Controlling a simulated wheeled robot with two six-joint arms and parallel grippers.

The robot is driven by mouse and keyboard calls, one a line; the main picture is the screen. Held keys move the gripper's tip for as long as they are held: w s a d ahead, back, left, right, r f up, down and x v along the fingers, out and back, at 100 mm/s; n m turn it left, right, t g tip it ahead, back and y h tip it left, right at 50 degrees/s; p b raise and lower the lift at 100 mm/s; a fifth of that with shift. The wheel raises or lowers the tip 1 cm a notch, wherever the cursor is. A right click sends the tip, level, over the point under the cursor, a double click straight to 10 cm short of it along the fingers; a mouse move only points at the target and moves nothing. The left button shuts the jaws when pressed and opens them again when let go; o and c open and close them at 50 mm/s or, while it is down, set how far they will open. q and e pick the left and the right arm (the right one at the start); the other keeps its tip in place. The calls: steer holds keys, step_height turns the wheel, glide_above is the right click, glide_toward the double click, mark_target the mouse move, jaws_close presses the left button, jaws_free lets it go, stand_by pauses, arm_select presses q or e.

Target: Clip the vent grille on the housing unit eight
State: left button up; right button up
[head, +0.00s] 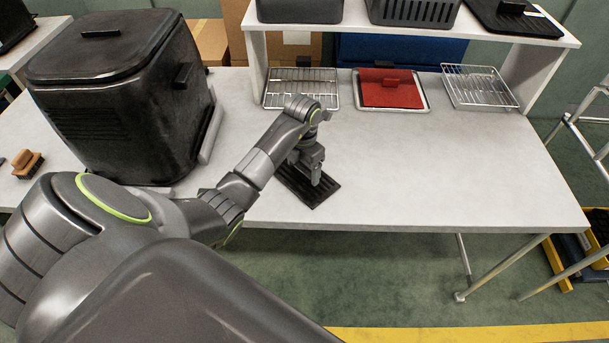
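The black vent grille (318,196) is a flat, slotted dark panel lying on the white table near its front edge. My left gripper (315,178) points down over the grille and covers part of it. Its fingertips are at or just above the panel; I cannot tell whether they touch or grasp it. The black housing (120,100), a large boxy fryer body with a lid and handles, stands upright on the table at the left. It has a slotted patch on its front left face. My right gripper is not in view.
A wire rack (300,76), a tray with a red pad (424,103) and a second wire rack (455,83) lie at the back under a white shelf (400,31). A brown brush (27,164) is at far left. The table's right half is clear.

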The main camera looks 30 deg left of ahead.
mark_target(303, 169)
arm_select(q)
steer(key=c, duration=0.7)
steer(key=shift+r+p, duration=1.95)
steer(key=shift+r, duration=0.65)
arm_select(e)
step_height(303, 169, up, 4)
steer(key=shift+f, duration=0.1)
arm_select(q)
steer(key=shift+f, duration=0.1)
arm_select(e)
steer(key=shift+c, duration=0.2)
